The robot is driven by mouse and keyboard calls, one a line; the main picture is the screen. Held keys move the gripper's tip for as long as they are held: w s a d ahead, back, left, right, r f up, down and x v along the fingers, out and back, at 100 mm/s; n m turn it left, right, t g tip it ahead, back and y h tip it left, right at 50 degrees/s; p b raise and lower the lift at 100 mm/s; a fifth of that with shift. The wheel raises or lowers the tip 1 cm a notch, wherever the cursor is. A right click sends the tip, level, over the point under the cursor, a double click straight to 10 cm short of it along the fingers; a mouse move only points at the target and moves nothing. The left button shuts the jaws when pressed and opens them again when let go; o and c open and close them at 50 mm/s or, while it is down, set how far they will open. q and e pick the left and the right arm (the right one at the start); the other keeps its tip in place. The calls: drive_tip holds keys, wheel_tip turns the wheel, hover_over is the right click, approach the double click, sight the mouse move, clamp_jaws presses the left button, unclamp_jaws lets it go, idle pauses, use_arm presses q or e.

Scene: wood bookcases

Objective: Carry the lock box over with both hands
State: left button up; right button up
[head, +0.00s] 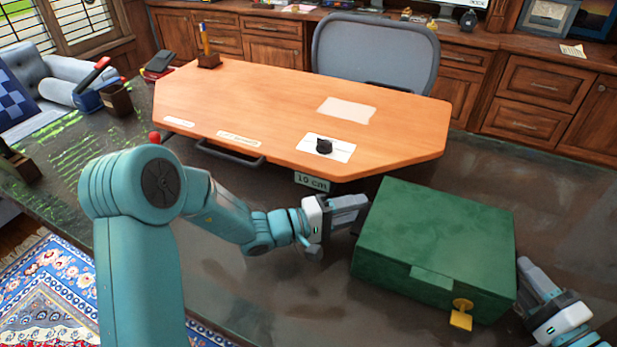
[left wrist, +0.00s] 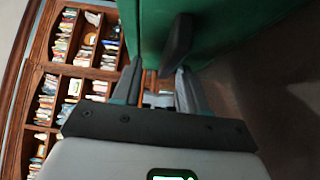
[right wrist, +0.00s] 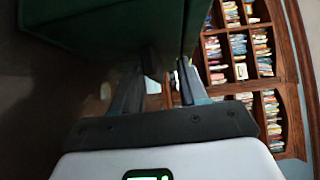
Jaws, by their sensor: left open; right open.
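The green lock box (head: 435,240) sits on the dark tabletop, lid shut, with a yellow padlock (head: 461,314) on its front. My left gripper (head: 358,212) is open at the box's left side. In the left wrist view a dark handle (left wrist: 177,48) on the green wall lies near and between my left fingertips (left wrist: 158,80). My right gripper (head: 525,285) is open at the box's right side. In the right wrist view a dark handle (right wrist: 150,62) stands out from the box (right wrist: 100,30), close to my right fingertips (right wrist: 160,75). Neither gripper visibly holds a handle.
An orange wooden raised top (head: 300,110) stands behind the box, with a "10 cm" tag (head: 312,181) at its front edge. On it lie a pale sheet (head: 347,109) and a white card with a black knob (head: 324,146). A pen holder (head: 208,60) stands at its far left corner.

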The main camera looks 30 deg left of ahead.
use_arm(q)
drive_tip(key=v, duration=1.1)
drive_tip(key=shift+s+a, duration=0.1)
drive_tip(key=shift+s, duration=0.05)
use_arm(e)
drive_tip(key=shift+s+d, duration=0.1)
drive_tip(key=shift+d, duration=0.05)
drive_tip(key=v, duration=1.1)
drive_tip(key=shift+s+d, duration=0.2)
drive_tip(key=shift+s, duration=0.15)
use_arm(q)
drive_tip(key=shift+s, duration=0.15)
use_arm(e)
drive_tip(key=shift+s, duration=0.1)
